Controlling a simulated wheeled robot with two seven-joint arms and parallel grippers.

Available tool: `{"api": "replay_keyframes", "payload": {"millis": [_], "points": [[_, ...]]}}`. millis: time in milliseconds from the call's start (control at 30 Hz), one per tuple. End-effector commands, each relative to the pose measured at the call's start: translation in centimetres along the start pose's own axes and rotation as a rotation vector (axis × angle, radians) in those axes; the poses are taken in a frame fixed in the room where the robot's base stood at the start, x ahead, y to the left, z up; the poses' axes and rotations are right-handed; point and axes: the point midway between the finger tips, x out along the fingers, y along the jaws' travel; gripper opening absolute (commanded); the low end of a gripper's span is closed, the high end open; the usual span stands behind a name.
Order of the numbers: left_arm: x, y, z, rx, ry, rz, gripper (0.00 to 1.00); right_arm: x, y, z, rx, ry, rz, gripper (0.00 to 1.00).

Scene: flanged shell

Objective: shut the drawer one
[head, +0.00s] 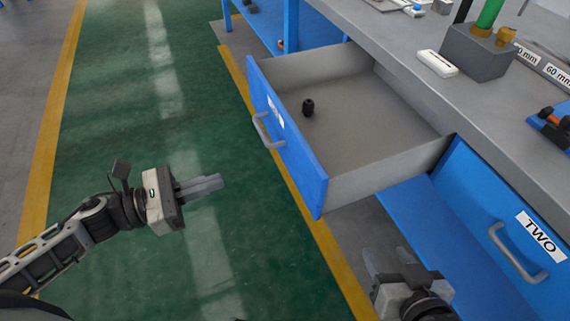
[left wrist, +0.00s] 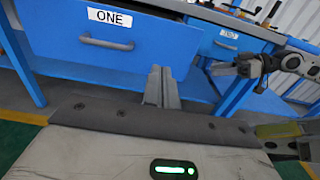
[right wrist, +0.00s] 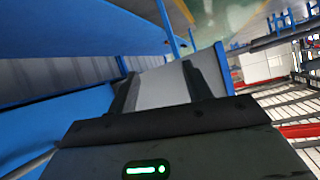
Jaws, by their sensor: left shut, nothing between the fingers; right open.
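Drawer one (head: 290,140) is pulled well out of the workbench, with its blue front facing left and a grey handle (head: 266,130) on it. In the left wrist view its front carries the label ONE (left wrist: 110,17) above the handle (left wrist: 106,43). A small black part (head: 308,107) lies on the drawer's floor. My left gripper (head: 218,182) is shut and empty, to the left of the drawer front and apart from it. My right gripper (head: 388,262) is open and empty, below the near corner of the drawer, beside the blue cabinet.
Drawer two (head: 515,240) is shut, at the right. The bench top (head: 400,40) holds a grey block (head: 478,52), a white box (head: 437,63) and tools. The green floor (head: 110,110) left of the drawer is clear.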

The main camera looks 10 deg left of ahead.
Motion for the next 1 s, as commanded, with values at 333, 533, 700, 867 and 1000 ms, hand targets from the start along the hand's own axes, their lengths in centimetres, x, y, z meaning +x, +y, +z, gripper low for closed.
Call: {"api": "replay_keyframes", "payload": {"millis": [333, 533, 700, 867, 1000], "points": [[0.5, 0.0, -3.5, -0.001, -0.003, 0.001, 0.0, 0.6, -0.3, 2.3, -0.007, 0.0, -0.022, 0.5], [3.5, 0.1, -3.1, 0.0, -0.005, 0.0, 0.0, 0.4, -0.4, 1.8, -0.009, 0.007, -0.023, 0.5], [7.3, 0.1, -3.0, 0.001, -0.006, 0.001, 0.0, 0.2, -0.3, 1.3, -0.013, 0.015, -0.019, 0.5], [10.5, 0.1, -3.1, -0.001, -0.004, 0.001, 0.0, -0.1, -0.1, 0.7, -0.015, 0.03, -0.011, 0.5], [12.5, 0.1, -3.2, -0.001, -0.002, 0.001, 0.0, -0.5, 0.0, 0.1, -0.012, 0.044, -0.004, 0.5]]}}
